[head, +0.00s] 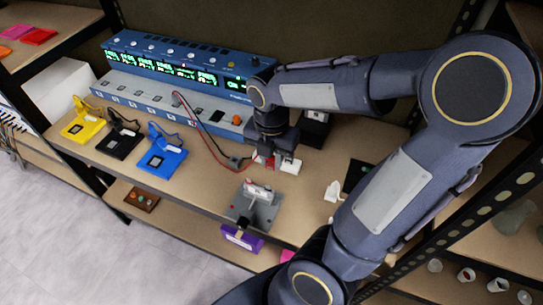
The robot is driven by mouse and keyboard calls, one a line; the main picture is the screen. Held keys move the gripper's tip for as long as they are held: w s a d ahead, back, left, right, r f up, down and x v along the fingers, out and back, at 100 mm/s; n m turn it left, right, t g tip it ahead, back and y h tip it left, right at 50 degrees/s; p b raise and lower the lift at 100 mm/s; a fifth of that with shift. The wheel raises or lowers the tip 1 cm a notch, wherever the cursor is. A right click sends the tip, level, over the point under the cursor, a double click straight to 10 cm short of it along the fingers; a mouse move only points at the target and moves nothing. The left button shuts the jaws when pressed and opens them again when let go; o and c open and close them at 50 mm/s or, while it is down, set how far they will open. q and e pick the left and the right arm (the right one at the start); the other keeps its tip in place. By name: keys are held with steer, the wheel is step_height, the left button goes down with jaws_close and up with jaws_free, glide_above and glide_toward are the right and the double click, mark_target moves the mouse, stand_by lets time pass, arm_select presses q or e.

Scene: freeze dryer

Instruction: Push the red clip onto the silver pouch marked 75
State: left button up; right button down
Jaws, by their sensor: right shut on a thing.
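My right gripper (277,163) is over the middle of the bench, in front of the blue device. It is shut on a small red piece, which looks like the red clip (259,158); the jaws hide most of it. A grey, silver-looking flat piece (264,213) lies at the bench's front edge, below the gripper in the picture and apart from it. It may be the silver pouch, but no number is readable. A pale and reddish part stands at its back. My left gripper is not in view.
The blue device (150,45) with green displays stands at the back. Yellow (80,130), black (117,143) and blue (165,163) pieces with cables lie at the left. A red cable (205,133) runs near the gripper.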

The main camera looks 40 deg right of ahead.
steer(key=w+a, duration=0.4)
steer(key=shift+w+p, duration=0.3)
steer(key=shift+w, duration=0.05)
steer(key=shift+r, duration=0.1)
step_height(320, 180, down, 8)
steer(key=shift+r, duration=0.2)
steer(key=shift+r+p, duration=0.75)
stand_by(0.8)
stand_by(0.4)
stand_by(1.3)
